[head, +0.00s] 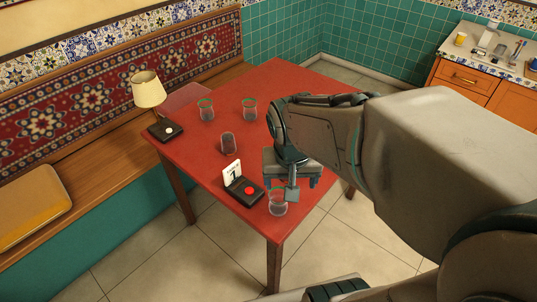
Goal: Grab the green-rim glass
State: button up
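A clear glass (277,206) stands near the front corner of the red table (262,85). A trace of green shows at its rim, which is partly hidden by my gripper. Two more glasses with green rims stand farther back, one at the left (207,113) and one at the middle (250,113). A darker glass with no clear green rim (228,146) stands between them and the front. My gripper (291,190) points down over the table's front right part. One finger overlaps the front glass's right side in the picture; I cannot tell whether it touches or how far apart the fingers are.
A black stand with a red button and a number card (243,188) is left of the front glass. A lamp (148,92) and a dark box (166,131) are at the left corner. A bench (100,140) runs behind the table. The table's back part is clear.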

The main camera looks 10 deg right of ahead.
jog(key=w+f+m+g+p, duration=0.1)
jog(key=w+f+m, duration=0.5)
jog(key=w+f, duration=0.2)
jog(key=b, duration=0.2)
send_near(279, 201)
jog(key=shift+s+a+f, duration=0.35)
jog(key=shift+s+f, duration=0.25)
jog(key=shift+s, duration=0.2)
jog(key=shift+w+d+f, duration=0.1)
jog(key=shift+d+f, duration=0.05)
jog(key=shift+f, duration=0.8)
jog(key=shift+w+d+f, duration=0.1)
jog(key=shift+f, duration=0.85)
jog(key=shift+w+d+f, duration=0.1)
jog(key=shift+d+f, duration=0.05)
jog(key=shift+f, duration=0.8)
jog(key=c, duration=1.1)
